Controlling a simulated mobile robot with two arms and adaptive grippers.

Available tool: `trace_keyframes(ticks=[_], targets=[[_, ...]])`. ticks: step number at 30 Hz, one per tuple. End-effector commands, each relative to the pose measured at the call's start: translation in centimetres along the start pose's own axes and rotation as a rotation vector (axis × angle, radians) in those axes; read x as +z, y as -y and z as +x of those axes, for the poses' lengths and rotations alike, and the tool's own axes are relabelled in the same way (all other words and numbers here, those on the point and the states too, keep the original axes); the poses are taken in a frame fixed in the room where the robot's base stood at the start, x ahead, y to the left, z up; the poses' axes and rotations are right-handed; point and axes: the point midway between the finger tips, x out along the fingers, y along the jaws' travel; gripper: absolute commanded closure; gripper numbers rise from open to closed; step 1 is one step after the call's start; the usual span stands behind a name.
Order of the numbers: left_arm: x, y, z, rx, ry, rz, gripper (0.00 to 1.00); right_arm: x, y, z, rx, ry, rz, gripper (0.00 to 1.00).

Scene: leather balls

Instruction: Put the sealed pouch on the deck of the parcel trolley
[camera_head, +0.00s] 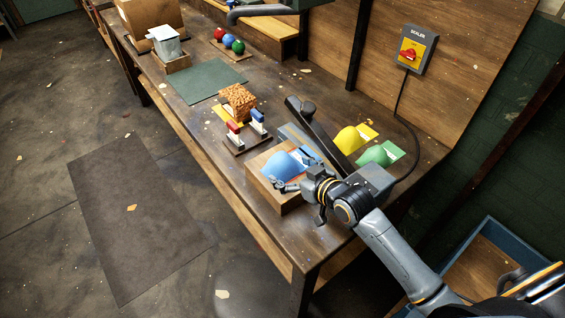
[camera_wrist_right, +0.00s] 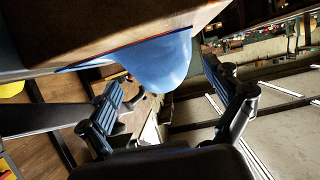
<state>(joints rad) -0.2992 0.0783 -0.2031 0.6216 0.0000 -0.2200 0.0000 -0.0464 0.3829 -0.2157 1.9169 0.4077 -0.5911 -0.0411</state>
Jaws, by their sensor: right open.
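In the right wrist view the blue pouch (camera_wrist_right: 168,60) bulges down from the block's edge, ahead of and partly between the two spread fingers of my right gripper (camera_wrist_right: 168,92). No grip on it shows. Its far end is partly hidden by the gripper in the head view. A blue-rimmed wooden deck, apparently the parcel trolley (camera_head: 490,222), stands at the lower right, partly hidden by my arm. My left gripper is not in view.
A long dark sealer arm (camera_head: 322,132) rises behind the block. A yellow pouch (camera_head: 349,139) and a green pouch (camera_head: 374,156) lie beside it. Stamps (camera_head: 257,123) and a brown textured cube (camera_head: 238,101) stand farther along. A green mat (camera_head: 207,82) is bare.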

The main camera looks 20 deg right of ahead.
Motion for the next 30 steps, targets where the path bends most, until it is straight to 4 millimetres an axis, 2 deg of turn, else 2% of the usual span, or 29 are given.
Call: trace_keyframes(ticks=[6, 9, 13, 19, 20, 30], targets=[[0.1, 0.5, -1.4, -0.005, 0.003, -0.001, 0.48, -0.2, -0.1, 2.8, 0.000, 0.001, 0.003, 0.09], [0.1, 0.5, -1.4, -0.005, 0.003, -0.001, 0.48, -0.1, -0.1, 4.1, 0.000, 0.000, 0.003, 0.09], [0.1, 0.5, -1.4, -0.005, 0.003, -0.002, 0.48, 0.0, -0.1, 4.8, 0.000, 0.000, 0.001, 0.09], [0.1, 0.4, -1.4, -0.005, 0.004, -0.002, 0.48, 0.1, -0.1, 4.8, 0.000, 0.000, 0.001, 0.09], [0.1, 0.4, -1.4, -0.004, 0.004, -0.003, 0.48, 0.1, -0.1, 4.8, 0.000, 0.000, 0.001, 0.13], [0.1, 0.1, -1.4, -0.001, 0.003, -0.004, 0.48, 0.0, -0.1, 4.8, 0.001, -0.003, 0.000, 0.82]])
